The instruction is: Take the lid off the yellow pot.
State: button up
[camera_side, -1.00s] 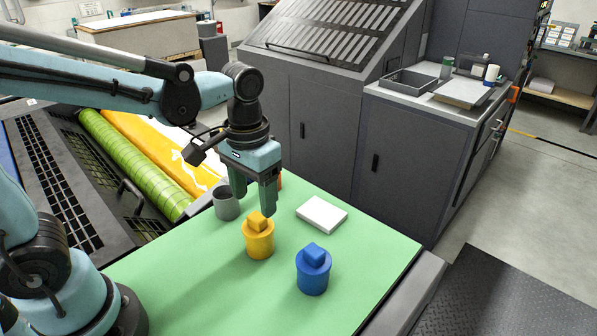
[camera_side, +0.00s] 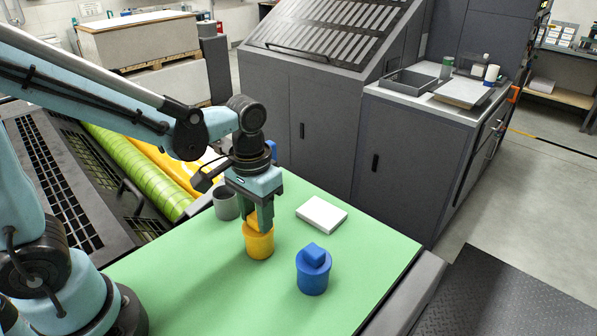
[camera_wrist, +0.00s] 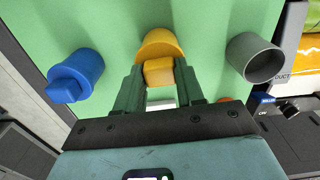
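The yellow pot (camera_side: 259,246) stands on the green table top, and it also shows in the wrist view (camera_wrist: 159,44). Its lid has a blocky yellow knob (camera_wrist: 158,72), mostly hidden by my fingers in the side view. My gripper (camera_side: 259,222) points straight down over the pot. Its two green-grey fingers (camera_wrist: 161,75) are one on each side of the knob, with no clear gap at either side; they look shut on it. The lid sits on the pot.
A blue pot with a blue knob (camera_side: 313,270) stands close to the right and nearer the camera. An open grey cup (camera_side: 226,205) stands left behind the yellow pot. A white block (camera_side: 321,214) lies at the back right. The table's front is clear.

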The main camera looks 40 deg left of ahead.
jog(key=c, duration=0.5)
jog(key=shift+r, duration=0.1)
